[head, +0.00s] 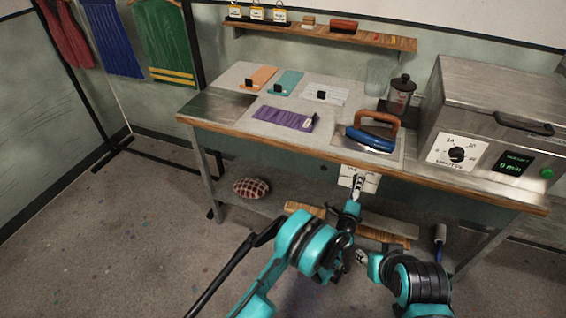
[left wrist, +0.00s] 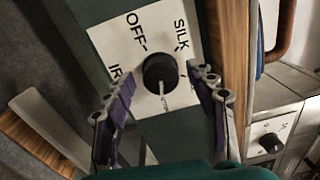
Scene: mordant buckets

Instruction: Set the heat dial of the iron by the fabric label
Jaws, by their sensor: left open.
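The blue iron (head: 371,139) with an orange handle rests at the right of the table. Purple fabric (head: 284,118) with a small pale label (head: 310,121) lies to its left; the label's writing is too small to read. A white dial plate is on the table's front, below the iron. In the left wrist view its black knob (left wrist: 160,72) has a pale pointer aimed down the picture, away from OFF and SILK; another word is partly hidden. My left gripper (head: 355,186) is open before the plate. In the left wrist view its fingers (left wrist: 164,95) flank the knob, apart from it.
Orange (head: 258,78), teal (head: 285,83) and white (head: 324,94) cloths lie at the back of the table. A metal box (head: 490,100) with its own dial stands at the right, beside a glass press (head: 400,95). A checked cushion (head: 251,187) is on the lower shelf.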

